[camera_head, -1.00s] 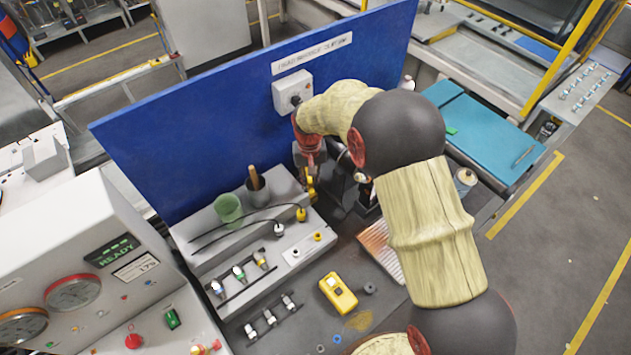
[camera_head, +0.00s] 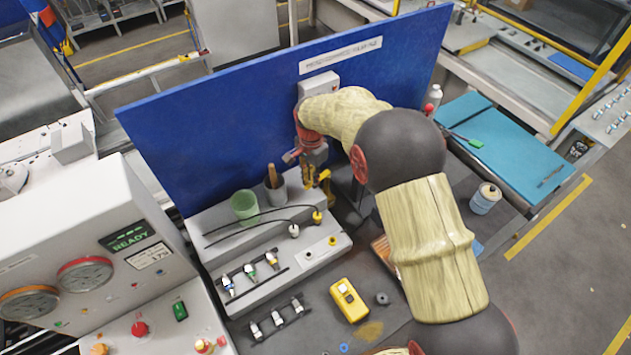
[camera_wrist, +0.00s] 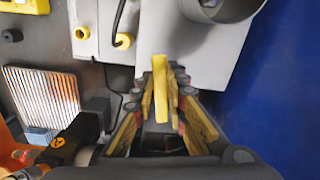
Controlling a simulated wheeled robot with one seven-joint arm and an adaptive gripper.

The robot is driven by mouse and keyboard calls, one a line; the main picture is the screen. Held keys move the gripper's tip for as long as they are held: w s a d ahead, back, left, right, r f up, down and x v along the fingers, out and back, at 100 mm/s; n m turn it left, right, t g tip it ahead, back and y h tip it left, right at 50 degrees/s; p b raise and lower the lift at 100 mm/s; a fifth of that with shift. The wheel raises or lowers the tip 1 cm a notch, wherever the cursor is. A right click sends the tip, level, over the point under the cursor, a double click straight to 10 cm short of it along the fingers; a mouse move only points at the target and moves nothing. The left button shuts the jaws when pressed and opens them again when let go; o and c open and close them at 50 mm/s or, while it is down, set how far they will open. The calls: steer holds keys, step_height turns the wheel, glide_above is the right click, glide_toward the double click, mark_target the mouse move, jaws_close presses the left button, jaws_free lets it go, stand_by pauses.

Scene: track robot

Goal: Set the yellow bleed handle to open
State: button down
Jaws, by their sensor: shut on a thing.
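The yellow bleed handle (camera_wrist: 159,88) is a narrow yellow bar standing out between my fingertips in the wrist view. My gripper (camera_wrist: 160,98) has its yellow-padded fingers closed on either side of it. In the head view my gripper (camera_head: 317,178) is low in front of the blue panel, just right of the cups and behind the yellow plug. My arm hides much of the area there. The handle's pivot and any open or shut marking are hidden behind the gripper.
A grey stepped block (camera_head: 290,262) holds a green cup (camera_head: 245,207), a grey cup (camera_head: 276,196) and cables with plugs. The blue panel (camera_head: 220,130) rises close behind. A yellow meter (camera_head: 348,300) lies in front. A ribbed plate (camera_wrist: 42,92) is near my gripper.

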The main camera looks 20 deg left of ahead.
steer(key=shift+w+a+m, duration=0.2)
steer(key=shift+a+m, duration=0.15)
steer(key=shift+m, duration=0.25)
steer(key=c, duration=1.8)
jaws_free()
steer(key=shift+o, duration=0.2)
step_height(320, 180, up, 12)
